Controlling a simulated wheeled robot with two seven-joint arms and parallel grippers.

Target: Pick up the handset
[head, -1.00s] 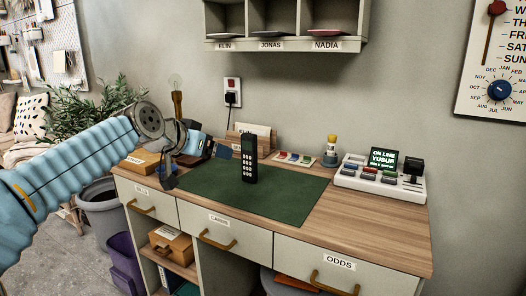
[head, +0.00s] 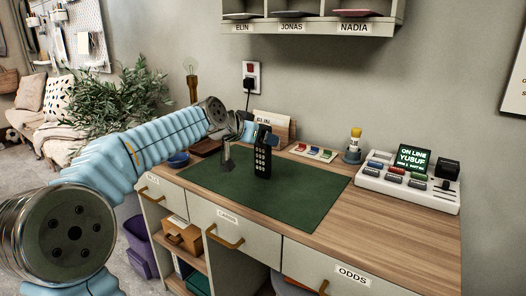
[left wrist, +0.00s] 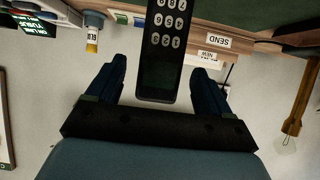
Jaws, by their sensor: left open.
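The handset (head: 262,160) is dark with pale keys and stands upright on the green desk mat (head: 215,182). In the left wrist view, which is upside down, the handset (left wrist: 163,70) shows its keypad and dark screen end between the two fingers. My left gripper (head: 262,136) is at the upper part of the handset, its jaws open with a finger on each side. In the left wrist view my left gripper (left wrist: 160,75) has gaps beside the handset, and no grip on it shows. My right gripper is out of view.
A card holder (head: 284,130) stands behind the handset. Right of it are a tray of coloured pieces (head: 312,153), a yellow-topped bottle (head: 354,146) and a white console (head: 410,183). Wall cubbies (head: 310,26) hang above. The mat's right part is clear.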

